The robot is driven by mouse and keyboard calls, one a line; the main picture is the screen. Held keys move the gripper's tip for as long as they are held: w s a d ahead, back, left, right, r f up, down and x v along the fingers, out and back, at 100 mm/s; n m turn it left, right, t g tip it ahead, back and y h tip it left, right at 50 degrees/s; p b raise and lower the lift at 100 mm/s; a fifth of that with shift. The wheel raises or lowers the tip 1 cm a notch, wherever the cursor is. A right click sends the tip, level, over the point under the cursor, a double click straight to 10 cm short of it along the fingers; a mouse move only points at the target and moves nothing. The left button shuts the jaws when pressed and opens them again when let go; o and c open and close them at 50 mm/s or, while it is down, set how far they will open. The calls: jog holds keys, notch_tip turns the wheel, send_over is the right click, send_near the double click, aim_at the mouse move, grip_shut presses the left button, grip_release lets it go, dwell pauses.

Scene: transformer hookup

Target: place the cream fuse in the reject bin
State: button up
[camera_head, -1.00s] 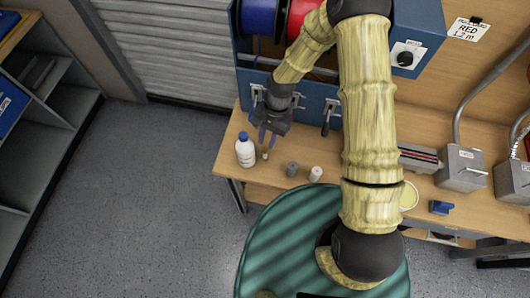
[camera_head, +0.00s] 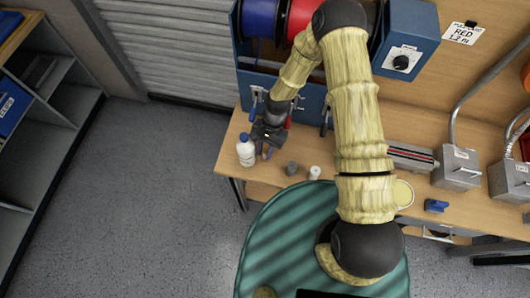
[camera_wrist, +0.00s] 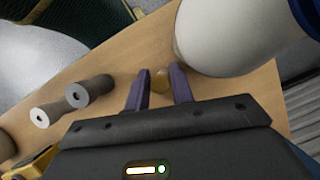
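A grey cylinder (camera_head: 291,168) and a pale cylinder (camera_head: 314,173) stand to the right; the wrist view shows the grey one (camera_wrist: 90,90) and pale one (camera_wrist: 48,113) at left. I cannot identify the reject bin for sure.
The white bottle (camera_head: 245,150) with a blue cap stands close beside my gripper; its large pale body (camera_wrist: 225,35) fills the wrist view's upper right. A round cream-coloured dish (camera_head: 403,194) and a blue block (camera_head: 436,206) lie farther right on the bench.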

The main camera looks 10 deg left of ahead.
aim_at(265, 150)
jog(key=shift+c, duration=0.4)
grip_shut()
jog(key=shift+r, duration=0.15)
notch_tip(265, 150, up, 18)
jog(key=b, duration=0.4)
jog(key=shift+b, duration=0.3)
